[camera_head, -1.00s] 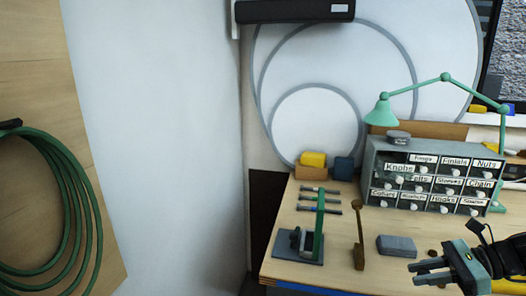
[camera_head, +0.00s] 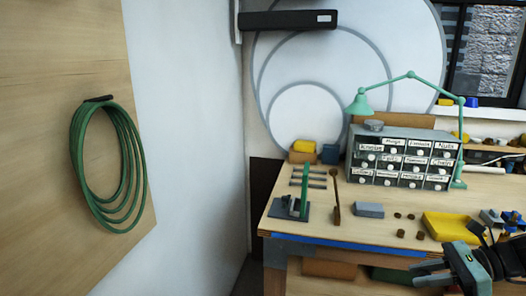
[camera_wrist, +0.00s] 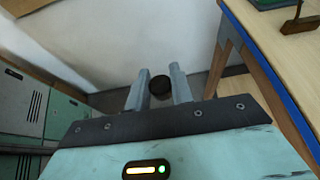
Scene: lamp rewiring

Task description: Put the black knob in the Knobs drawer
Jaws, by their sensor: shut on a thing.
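The black knob (camera_wrist: 160,92) shows between the fingers of my gripper (camera_wrist: 158,90) in the wrist view. The gripper is shut on it. In the head view my gripper (camera_head: 428,272) is at the lower right, in front of and below the workbench top; the knob cannot be made out there. The grey drawer cabinet (camera_head: 354,138) stands at the back of the bench, with labelled drawers. The Knobs drawer (camera_head: 370,149) is in the upper left; its front sits lower and nearer than its row, so it appears pulled out. Its inside is too small to see.
The workbench (camera_head: 300,225) has a blue front edge. A green hose coil (camera_head: 110,170) hangs left.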

